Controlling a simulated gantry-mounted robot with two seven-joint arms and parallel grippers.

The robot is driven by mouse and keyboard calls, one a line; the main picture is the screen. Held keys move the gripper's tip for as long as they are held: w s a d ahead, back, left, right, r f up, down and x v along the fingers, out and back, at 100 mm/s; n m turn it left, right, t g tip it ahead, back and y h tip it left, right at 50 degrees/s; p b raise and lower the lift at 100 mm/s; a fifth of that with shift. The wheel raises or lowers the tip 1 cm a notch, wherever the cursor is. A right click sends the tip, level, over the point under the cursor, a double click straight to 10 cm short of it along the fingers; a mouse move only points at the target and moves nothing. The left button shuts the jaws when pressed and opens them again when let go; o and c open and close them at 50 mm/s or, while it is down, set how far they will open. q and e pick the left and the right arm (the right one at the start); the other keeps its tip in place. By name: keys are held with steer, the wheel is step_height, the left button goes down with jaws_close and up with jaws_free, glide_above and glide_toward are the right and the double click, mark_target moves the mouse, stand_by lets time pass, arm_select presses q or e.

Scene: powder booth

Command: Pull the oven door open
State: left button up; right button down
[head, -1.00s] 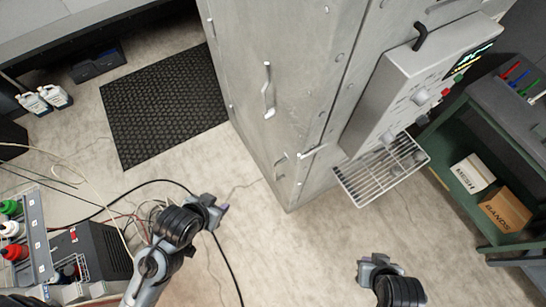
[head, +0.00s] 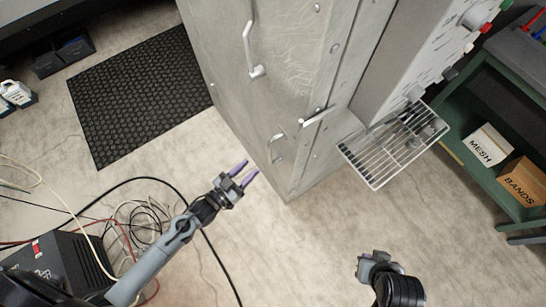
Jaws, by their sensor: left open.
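The oven is a tall grey metal cabinet, and its door (head: 225,70) looks shut. A long bar handle (head: 250,48) is on the upper door, and a smaller handle (head: 276,150) is low on it. A lever latch (head: 316,117) sits near the door's edge. My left gripper (head: 247,173) is open and empty, its purple fingers pointing towards the low handle from the left, with a gap between them in the picture. My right gripper (head: 372,258) is at the lower right, well apart from the oven; its fingers are hidden.
A wire shelf (head: 392,150) juts out below the control box (head: 415,60) on the oven's right. A green cart (head: 470,190) with MESH and BANDS boxes stands further right. A black mat (head: 140,95) lies left of the oven. Cables (head: 140,215) lie on the floor by my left arm.

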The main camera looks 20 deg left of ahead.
arm_select(q)
steer(key=b, duration=0.4)
glide_toward(270, 151)
steer(key=f, duration=0.2)
steer(key=b, duration=0.1)
steer(key=shift+m, duration=0.3)
steer(key=x, duration=0.3)
steer(key=b+x, duration=0.1)
steer(key=x, duration=0.6)
steer(key=shift+w+a, duration=0.2)
steer(key=shift+w, duration=0.2)
arm_select(e)
step_height(270, 151, down, 8)
steer(key=shift+f, duration=0.15)
arm_select(q)
jaws_close()
arm_select(e)
steer(key=shift+d, duration=0.1)
